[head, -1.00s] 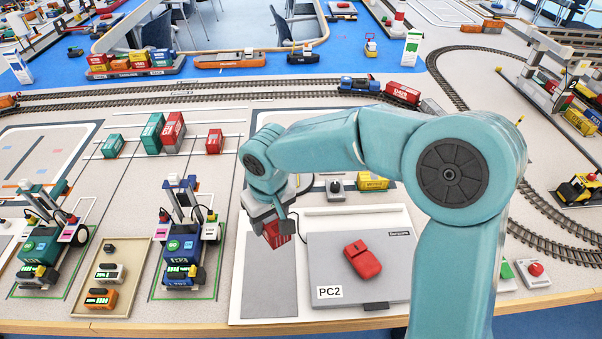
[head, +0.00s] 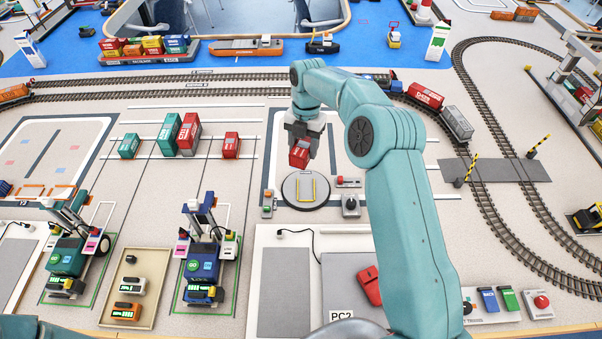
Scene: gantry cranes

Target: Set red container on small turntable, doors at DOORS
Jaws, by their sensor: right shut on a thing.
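My right gripper (head: 301,141) is shut on a small red container (head: 299,155). It holds the container tilted, over the far edge of the small turntable (head: 291,193). The turntable is a round grey disc with yellow lines marked on its top, and nothing stands on it. The container appears to be above the disc and apart from it. I cannot make out the container's doors or a DOORS label. My left gripper is not in view.
A grey control box (head: 351,206) with a black knob and a small red piece (head: 348,182) lie right of the turntable. Another red container (head: 231,145) stands on the lanes to the left.

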